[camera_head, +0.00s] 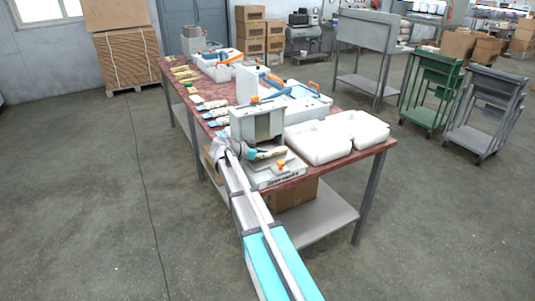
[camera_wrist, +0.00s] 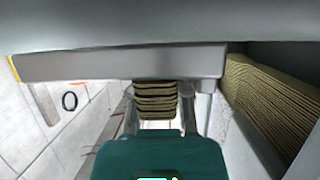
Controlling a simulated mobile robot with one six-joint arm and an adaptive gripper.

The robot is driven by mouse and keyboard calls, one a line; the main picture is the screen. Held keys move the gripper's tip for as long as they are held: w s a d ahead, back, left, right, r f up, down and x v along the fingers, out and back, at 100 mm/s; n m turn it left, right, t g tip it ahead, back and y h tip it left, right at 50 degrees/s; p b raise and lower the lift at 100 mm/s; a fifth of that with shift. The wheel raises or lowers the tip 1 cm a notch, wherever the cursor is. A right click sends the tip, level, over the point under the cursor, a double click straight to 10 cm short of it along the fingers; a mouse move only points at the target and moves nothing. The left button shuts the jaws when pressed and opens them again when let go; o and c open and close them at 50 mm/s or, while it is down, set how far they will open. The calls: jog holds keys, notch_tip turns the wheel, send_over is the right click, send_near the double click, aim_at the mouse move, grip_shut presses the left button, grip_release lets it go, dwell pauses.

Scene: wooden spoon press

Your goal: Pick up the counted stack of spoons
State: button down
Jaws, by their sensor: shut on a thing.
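My gripper (camera_head: 252,153) is at the near end of the table, reaching into a grey-white machine (camera_head: 246,122). In the wrist view my gripper (camera_wrist: 158,116) is shut on a small stack of wooden spoons (camera_wrist: 156,93), with one finger on each side. The stack's layered ends face the camera and its far part is hidden under a grey bar. The held stack also shows at the machine's foot in the head view (camera_head: 270,153). A larger stack of wooden spoons (camera_wrist: 272,97) stands to the right, behind a pale wall.
White trays (camera_head: 320,145) stand right of the machine on the red table (camera_head: 372,146). Several packets (camera_head: 212,104) lie along the left edge. The grey bar (camera_wrist: 120,62) lies close over the held stack. Open floor (camera_head: 80,200) is at left.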

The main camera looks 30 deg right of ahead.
jog(key=shift+r+p, duration=1.35)
jog(key=shift+r, duration=0.1)
jog(key=s+d+r+p, duration=0.5)
jog(key=s+r+p, duration=0.5)
jog(key=s, duration=0.3)
jog(key=shift+d, duration=0.15)
jog(key=shift+r, duration=0.1)
